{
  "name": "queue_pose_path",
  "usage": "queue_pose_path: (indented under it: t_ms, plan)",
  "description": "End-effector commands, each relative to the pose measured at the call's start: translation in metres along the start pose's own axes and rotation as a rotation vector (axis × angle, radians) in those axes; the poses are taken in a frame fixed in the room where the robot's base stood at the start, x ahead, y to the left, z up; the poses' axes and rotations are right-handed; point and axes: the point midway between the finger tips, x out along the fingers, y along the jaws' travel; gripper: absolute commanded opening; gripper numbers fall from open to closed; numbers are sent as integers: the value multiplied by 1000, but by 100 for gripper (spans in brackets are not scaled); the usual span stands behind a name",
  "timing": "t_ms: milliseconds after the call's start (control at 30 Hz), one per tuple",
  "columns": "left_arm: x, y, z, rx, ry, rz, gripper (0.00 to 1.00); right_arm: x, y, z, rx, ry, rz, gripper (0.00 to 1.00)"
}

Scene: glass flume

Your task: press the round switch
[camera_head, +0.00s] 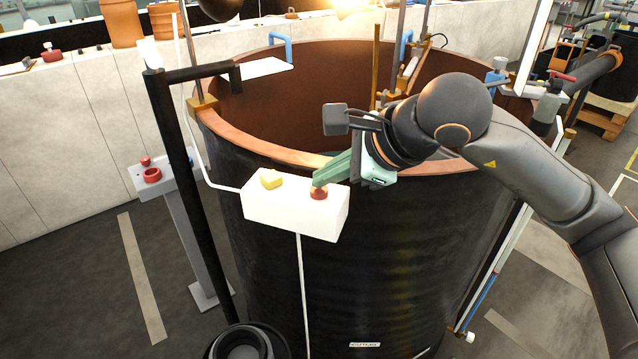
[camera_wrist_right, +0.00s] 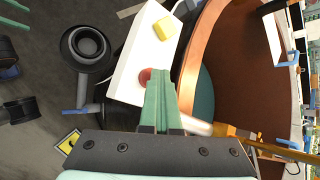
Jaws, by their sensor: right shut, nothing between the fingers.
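The round switch is a red button (camera_head: 319,193) on the top right of a white box (camera_head: 290,213), which sits against the dark tank's near side. My right gripper (camera_head: 317,182) has its green fingers shut with nothing between them. The fingertips are right at the button in the head view and cover part of it. In the right wrist view the red button (camera_wrist_right: 146,75) shows beside the finger ends; whether they touch it I cannot tell. Green pieces at that view's left edge look like part of my left gripper (camera_wrist_right: 9,72); its opening is unclear.
A yellow button (camera_head: 271,180) is on the same box, left of the red one. The tank's copper-coloured rim (camera_head: 262,152) runs close behind. A black pole (camera_head: 185,170) stands left of the box. A grey post with a red button (camera_head: 152,175) is further left.

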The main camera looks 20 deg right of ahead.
Motion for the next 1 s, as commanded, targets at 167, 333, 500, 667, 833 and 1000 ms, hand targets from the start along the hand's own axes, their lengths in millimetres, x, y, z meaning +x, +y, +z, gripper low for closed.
queue_pose_path:
  t_ms: [167, 333, 500, 667, 833, 1000]
  plan:
    - [0, 0, 0, 0, 0, 0, 67, -1, -1, 0, 0, 2, 1, 0]
    - [-1, 0, -1, 0, 0, 0, 67, -3, -2, 2, 0, 1, -1, 0]
    - [-7, 0, -7, 0, 0, -1, 67, -12, -9, 9, 0, -2, -2, 0]
    - [-13, 1, -14, 0, 0, -1, 67, -24, -18, 17, 0, -2, -4, 0]
    - [-20, 2, -22, 0, 0, -1, 67, -36, -26, 26, 0, -3, -3, 0]
    - [-25, 2, -27, 0, -1, -1, 67, -44, -32, 32, 0, -3, -3, 0]
